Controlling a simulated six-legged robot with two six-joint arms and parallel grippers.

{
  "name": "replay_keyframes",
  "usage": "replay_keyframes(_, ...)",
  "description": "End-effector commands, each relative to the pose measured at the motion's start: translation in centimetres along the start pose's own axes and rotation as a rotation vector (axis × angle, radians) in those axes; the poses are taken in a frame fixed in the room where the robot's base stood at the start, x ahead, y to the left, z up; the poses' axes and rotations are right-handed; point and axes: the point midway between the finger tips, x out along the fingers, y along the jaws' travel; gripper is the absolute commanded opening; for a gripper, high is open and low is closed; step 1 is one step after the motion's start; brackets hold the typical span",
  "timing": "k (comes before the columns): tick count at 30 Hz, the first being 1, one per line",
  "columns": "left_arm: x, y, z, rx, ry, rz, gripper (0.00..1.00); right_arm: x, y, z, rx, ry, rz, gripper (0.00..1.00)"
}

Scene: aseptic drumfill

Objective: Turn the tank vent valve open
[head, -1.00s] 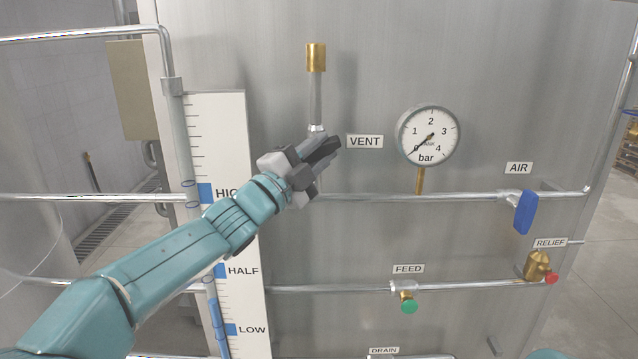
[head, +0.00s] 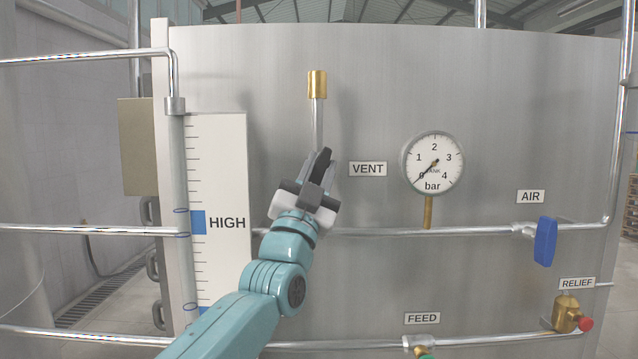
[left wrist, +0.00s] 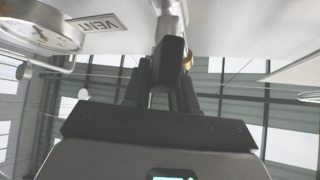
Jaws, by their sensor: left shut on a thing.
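The vent valve sits on the tank front left of the VENT label (head: 367,169), under a vertical pipe (head: 317,125) with a brass cap (head: 317,84). My left gripper (head: 319,165) is at the valve, its fingers pointing up, shut on the dark valve handle (left wrist: 172,52). In the head view the fingers cover most of the handle and the valve body. In the left wrist view the handle lies between the two jaws, roughly in line with the pale pipe beyond it. My right gripper is not in view.
A pressure gauge (head: 433,163) reads near zero right of the valve. A blue AIR handle (head: 545,241) and a brass RELIEF valve (head: 567,313) are further right. A level scale (head: 218,180) stands left. A horizontal pipe (head: 430,232) runs below the valve.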

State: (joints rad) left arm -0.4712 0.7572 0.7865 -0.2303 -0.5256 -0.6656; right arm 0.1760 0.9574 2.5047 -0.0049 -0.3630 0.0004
Motion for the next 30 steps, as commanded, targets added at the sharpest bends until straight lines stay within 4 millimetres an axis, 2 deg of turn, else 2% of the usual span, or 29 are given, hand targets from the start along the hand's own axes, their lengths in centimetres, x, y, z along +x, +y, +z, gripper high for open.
replay_keyframes(1, -0.17, 0.52, 0.34, -0.007, -0.005, 0.002, 0.00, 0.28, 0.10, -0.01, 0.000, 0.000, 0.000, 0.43)
replay_keyframes(17, -0.07, 0.39, 0.24, -0.021, -0.005, -0.013, 0.00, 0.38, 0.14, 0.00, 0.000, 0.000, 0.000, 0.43)
replay_keyframes(18, -0.07, 0.39, 0.24, -0.021, -0.005, -0.013, 0.39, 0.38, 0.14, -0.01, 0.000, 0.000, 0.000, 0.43)
replay_keyframes(19, -0.07, 0.37, 0.23, -0.021, -0.005, -0.013, 0.47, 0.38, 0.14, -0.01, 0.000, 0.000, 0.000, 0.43)
replay_keyframes(30, -0.59, 0.24, 0.24, -0.020, -0.002, -0.017, 0.47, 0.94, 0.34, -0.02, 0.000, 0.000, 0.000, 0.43)
